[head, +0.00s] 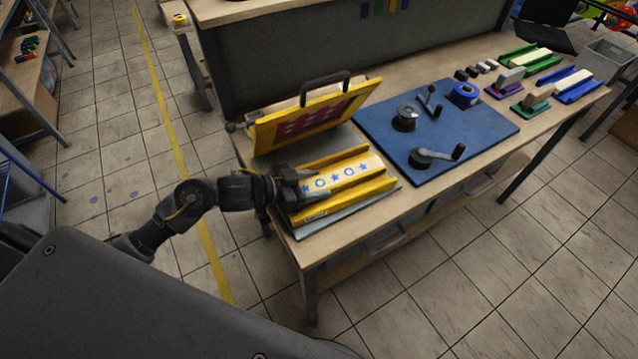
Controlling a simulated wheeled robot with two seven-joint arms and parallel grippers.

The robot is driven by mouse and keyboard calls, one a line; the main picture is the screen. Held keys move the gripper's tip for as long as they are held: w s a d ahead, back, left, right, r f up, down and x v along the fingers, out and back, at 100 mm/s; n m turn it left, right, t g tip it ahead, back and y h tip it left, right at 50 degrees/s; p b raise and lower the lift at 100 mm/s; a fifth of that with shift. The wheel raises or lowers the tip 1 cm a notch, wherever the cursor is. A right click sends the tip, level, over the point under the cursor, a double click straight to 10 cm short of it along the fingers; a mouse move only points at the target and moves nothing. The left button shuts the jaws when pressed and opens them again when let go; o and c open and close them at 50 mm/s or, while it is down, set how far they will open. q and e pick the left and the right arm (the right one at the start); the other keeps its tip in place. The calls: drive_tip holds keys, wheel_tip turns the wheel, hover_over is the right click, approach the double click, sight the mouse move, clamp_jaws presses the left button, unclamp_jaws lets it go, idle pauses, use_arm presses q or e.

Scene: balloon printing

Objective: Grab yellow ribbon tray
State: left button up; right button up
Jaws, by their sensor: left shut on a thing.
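The yellow ribbon tray (375,187) lies on a grey base plate at the left end of the wooden table. A cream ribbon (348,172) with blue stars and rings lies along its channel. My left gripper (313,184) is at the tray's left end, with its fingers around that end, shut on the tray. The fingers hide part of that end. The tray appears to rest on the plate. My right gripper is out of view.
Behind the tray, a yellow-framed printing screen (315,115) with a black handle stands tilted open. A blue board (440,132) with dark crank parts is to the right. Green (527,58), blue (577,87) and purple trays lie farther right. The tray's front side is clear.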

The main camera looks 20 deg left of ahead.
use_arm(q)
drive_tip(key=shift+r, duration=0.45)
wheel_tip(320, 180, up, 2)
drive_tip(key=shift+w+r, duration=0.1)
drive_tip(key=s+a+b, duration=0.3)
drive_tip(key=s+a, duration=0.9)
drive_tip(key=s, duration=0.1)
drive_tip(key=shift+a+b, duration=0.25)
drive_tip(key=shift+b, duration=0.15)
